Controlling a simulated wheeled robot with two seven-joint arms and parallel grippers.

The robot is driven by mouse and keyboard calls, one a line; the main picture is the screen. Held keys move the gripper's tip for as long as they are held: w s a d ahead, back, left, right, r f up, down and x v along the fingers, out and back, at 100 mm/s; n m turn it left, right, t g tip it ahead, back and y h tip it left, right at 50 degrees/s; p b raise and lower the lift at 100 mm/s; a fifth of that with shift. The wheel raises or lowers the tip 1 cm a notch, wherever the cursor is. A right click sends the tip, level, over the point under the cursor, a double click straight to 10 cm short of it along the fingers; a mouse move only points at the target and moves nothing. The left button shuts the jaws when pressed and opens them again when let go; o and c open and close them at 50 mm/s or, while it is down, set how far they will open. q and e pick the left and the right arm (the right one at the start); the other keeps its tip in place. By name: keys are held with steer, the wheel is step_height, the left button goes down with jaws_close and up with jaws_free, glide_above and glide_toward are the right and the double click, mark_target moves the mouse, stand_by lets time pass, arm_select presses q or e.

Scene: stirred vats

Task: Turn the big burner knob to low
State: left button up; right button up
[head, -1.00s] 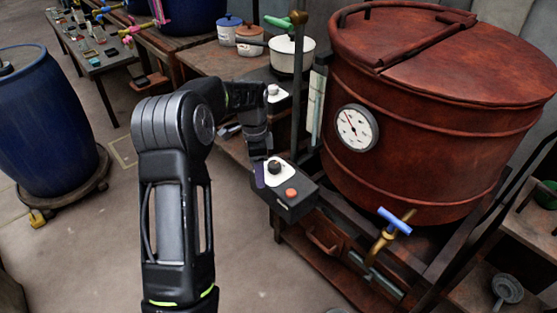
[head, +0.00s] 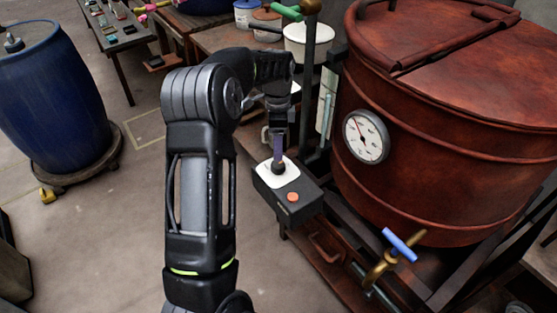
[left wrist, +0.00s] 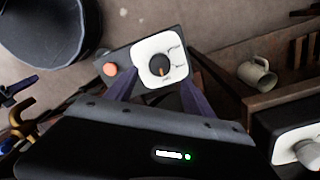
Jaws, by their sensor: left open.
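The big burner knob (head: 278,167) is a round black knob on a white plate (head: 292,172), on top of a dark control box (head: 290,198). In the left wrist view the knob (left wrist: 160,65) shows an orange pointer mark directed toward the picture's bottom, with markings around it on the plate. An orange-red button (head: 292,197) sits beside the plate. My left gripper (head: 277,148) is just above the knob, pointing down. In the left wrist view its purple fingers (left wrist: 160,88) are spread to either side of the knob. I cannot tell whether they touch it. My right gripper is not in view.
The rust-red vat (head: 440,130) with a dial gauge (head: 366,136) stands right of the box. A blue-handled tap (head: 400,245) juts out below it. A white pot (head: 308,42) is behind. A mug (left wrist: 258,77) shows in the left wrist view.

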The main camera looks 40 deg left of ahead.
mark_target(278, 164)
arm_select(q)
step_height(278, 164, down, 7)
steer(key=shift+s+f+b, duration=0.1)
steer(key=shift+f+b, duration=0.1)
steer(key=shift+b, duration=0.15)
jaws_close()
stand_by(0.7)
